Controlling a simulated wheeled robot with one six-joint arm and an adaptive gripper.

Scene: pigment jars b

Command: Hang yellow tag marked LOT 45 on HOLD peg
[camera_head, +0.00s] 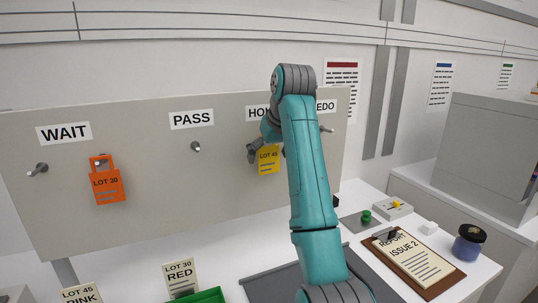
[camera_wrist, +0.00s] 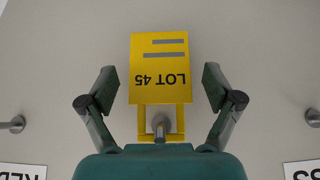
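The yellow tag marked LOT 45 (camera_head: 268,160) is at the board below the partly covered label starting HO (camera_head: 257,113). In the wrist view the tag (camera_wrist: 158,65) appears upside down, its open frame around a metal peg (camera_wrist: 159,126). It appears to hang on that peg. My gripper (camera_wrist: 158,86) is open, with one finger on each side of the tag and a visible gap to both. In the head view my gripper (camera_head: 260,153) is at the tag and my arm hides part of the label and board.
The board (camera_head: 230,190) also has a WAIT peg (camera_head: 38,169), an orange LOT 30 tag (camera_head: 106,183) and an empty PASS peg (camera_head: 196,147). A REDO peg (camera_head: 327,129) is right of my arm. Below are a clipboard (camera_head: 414,262), a blue jar (camera_head: 468,243) and a green tray (camera_head: 205,296).

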